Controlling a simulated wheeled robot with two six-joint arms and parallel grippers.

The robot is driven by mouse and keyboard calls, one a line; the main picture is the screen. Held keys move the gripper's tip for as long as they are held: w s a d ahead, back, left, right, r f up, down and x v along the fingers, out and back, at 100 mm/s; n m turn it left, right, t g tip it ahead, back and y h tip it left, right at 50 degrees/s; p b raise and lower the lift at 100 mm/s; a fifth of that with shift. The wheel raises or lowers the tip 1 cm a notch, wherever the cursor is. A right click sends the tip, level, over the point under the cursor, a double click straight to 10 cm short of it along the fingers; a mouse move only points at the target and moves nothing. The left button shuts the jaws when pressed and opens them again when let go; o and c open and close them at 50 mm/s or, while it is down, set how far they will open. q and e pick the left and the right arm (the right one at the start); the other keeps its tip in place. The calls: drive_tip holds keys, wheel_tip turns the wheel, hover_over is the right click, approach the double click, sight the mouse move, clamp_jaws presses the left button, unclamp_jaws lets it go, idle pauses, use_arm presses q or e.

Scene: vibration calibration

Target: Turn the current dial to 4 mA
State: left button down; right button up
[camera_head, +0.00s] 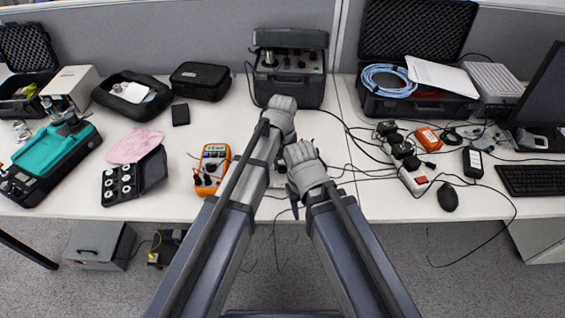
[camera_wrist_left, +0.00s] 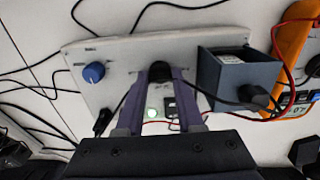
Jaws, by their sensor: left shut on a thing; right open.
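No scale or number by the knob can be read. In the head view my left gripper's wrist (camera_head: 281,105) is above the bench and hides its fingers. My right gripper (camera_head: 294,193) is open, nearer the bench's front edge; the arms cover most of the panel.
A blue-grey box (camera_wrist_left: 235,72) stands on the panel beside my left gripper. An orange multimeter (camera_head: 211,168) lies left of my arms. An open black case (camera_head: 290,62) stands behind. A power strip (camera_head: 410,176) and loose cables lie to the right.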

sight(282, 166)
idle(0.4)
use_arm(q)
drive_tip(key=c, duration=0.5)
unclamp_jaws()
drive_tip(key=shift+r, duration=0.15)
wheel_tip(282, 166, up, 8)
drive_tip(key=p, duration=0.8)
drive_tip(key=shift+f, duration=0.2)
drive_tip(key=shift+s+f, duration=0.1)
drive_tip(key=s+a+m, duration=0.1)
drive_tip(key=s+a, duration=0.1)
drive_tip(key=s, duration=0.3)
drive_tip(key=s+a+m, duration=0.1)
drive_tip(key=s+a, duration=0.1)
drive_tip(key=s, duration=0.4)
drive_tip(key=s+a+m+y, duration=0.1)
drive_tip(key=s, duration=0.4)
drive_tip(key=shift+s+a+m, duration=0.4)
